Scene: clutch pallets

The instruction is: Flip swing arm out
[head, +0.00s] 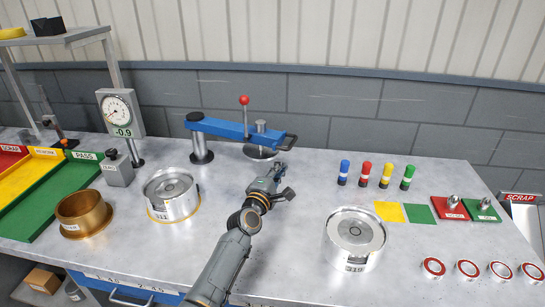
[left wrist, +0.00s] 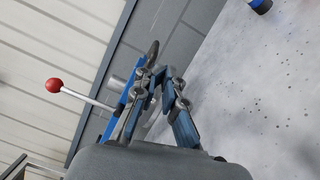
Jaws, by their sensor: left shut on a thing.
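The blue swing arm (head: 232,130) reaches to the right from its grey post (head: 202,152) at the back of the bench. It carries a red-knobbed lever (head: 244,101), a round plate below, and a black end handle (head: 289,142). My left gripper (head: 281,167) is at the handle end and is shut on the handle. In the left wrist view, the fingers (left wrist: 158,74) close toward the dark handle (left wrist: 153,50), with the blue arm (left wrist: 120,112) behind them. The exact contact is small and partly hidden. My right gripper is not in view.
Metal cylinders stand left (head: 171,195) and right (head: 354,237) of my left arm. A dial gauge (head: 120,112) and a brass ring (head: 83,214) are at the left. Several coloured pegs (head: 365,175) stand at the right. The bench between is clear.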

